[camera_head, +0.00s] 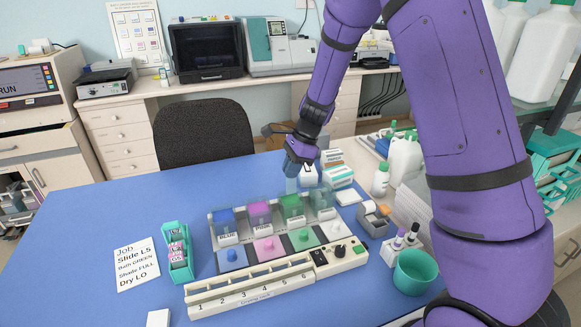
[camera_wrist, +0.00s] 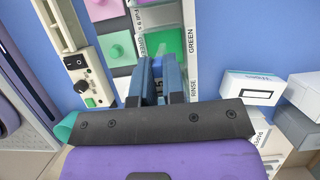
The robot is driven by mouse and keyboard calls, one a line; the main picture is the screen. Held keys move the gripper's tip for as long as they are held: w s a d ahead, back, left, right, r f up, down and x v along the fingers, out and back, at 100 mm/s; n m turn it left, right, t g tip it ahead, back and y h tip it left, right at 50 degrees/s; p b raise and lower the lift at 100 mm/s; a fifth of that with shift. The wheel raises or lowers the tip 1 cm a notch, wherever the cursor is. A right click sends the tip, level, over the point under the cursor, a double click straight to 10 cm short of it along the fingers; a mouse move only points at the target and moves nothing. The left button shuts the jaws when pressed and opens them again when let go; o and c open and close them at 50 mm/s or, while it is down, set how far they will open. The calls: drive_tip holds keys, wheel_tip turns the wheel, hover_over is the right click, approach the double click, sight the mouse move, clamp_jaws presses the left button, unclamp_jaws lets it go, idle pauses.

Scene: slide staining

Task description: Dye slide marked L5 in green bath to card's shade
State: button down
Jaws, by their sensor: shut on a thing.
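My gripper (camera_head: 303,178) is above the back of the row of baths, near the green and rinse end. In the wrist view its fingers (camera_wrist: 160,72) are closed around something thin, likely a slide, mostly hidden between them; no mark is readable. The green bath (camera_head: 292,206) stands third in the row and shows in the wrist view (camera_wrist: 172,40) just beyond the fingertips. I cannot tell whether the held thing is in a bath. The job card (camera_head: 137,264) lies at left, reading slide L5, bath GREEN, shade FULL.
Blue (camera_head: 224,220) and pink (camera_head: 260,212) baths stand left of green. Coloured knobbed lids, including a green one (camera_head: 302,239), lie in front. A numbered drying rack (camera_head: 250,287) and switch box (camera_head: 339,256) lie nearer. A teal slide holder (camera_head: 179,268) is left; a teal cup (camera_head: 412,272) is right.

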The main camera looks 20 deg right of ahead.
sight(290, 193)
drive_tip(key=shift+f, duration=3.95)
idle(4.0)
